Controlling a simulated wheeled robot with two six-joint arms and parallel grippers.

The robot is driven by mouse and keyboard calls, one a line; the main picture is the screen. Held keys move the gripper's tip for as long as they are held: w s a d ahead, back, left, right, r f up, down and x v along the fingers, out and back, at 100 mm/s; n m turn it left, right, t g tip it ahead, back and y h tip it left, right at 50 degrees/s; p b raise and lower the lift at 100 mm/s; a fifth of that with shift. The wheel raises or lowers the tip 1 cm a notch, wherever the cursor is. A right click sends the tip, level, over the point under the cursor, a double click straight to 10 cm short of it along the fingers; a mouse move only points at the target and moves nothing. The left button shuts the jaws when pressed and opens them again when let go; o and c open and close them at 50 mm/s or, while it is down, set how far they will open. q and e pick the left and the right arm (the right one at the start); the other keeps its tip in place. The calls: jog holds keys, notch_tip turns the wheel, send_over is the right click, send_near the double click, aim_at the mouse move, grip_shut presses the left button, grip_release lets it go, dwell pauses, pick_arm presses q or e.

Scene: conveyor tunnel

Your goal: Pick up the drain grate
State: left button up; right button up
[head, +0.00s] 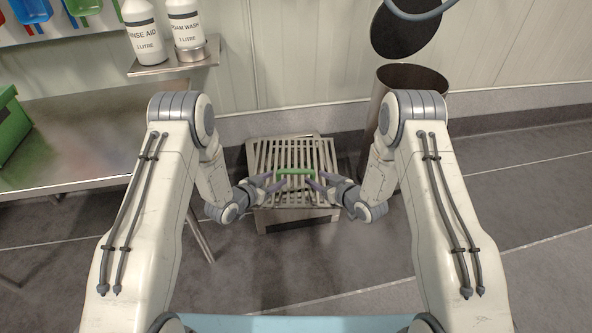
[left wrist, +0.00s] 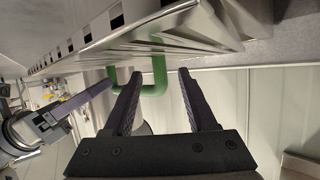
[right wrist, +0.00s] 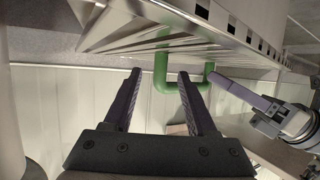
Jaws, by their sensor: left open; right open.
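The drain grate (head: 262,154) is a slatted metal grate lying on a low metal stand (head: 292,217). A green handle (head: 296,171) rises from its middle. My left gripper (head: 272,182) is open just left of the handle. My right gripper (head: 317,183) is open just right of it. In the left wrist view the green handle (left wrist: 153,88) shows between and beyond the open fingers. In the right wrist view the handle (right wrist: 172,86) also shows between the open fingers and past the right one. Whether any finger touches it is unclear.
A metal table (head: 70,160) with a green crate (head: 12,125) stands at left. Two white bottles (head: 145,35) sit on or by a wall shelf (head: 170,62). A dark cylindrical bin (head: 412,78) with a raised lid (head: 404,28) stands behind my right arm. The floor at right is clear.

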pick_arm(q)
jog(key=shift+w+d+f, duration=0.15)
jog(key=shift+w+d, duration=0.05)
jog(key=shift+w, duration=0.1)
pick_arm(e)
jog(key=shift+w+a+f, duration=0.1)
jog(key=shift+w+a, duration=0.05)
jog(key=shift+w, duration=0.15)
pick_arm(q)
grip_shut()
pick_arm(e)
grip_shut()
dwell(0.8)
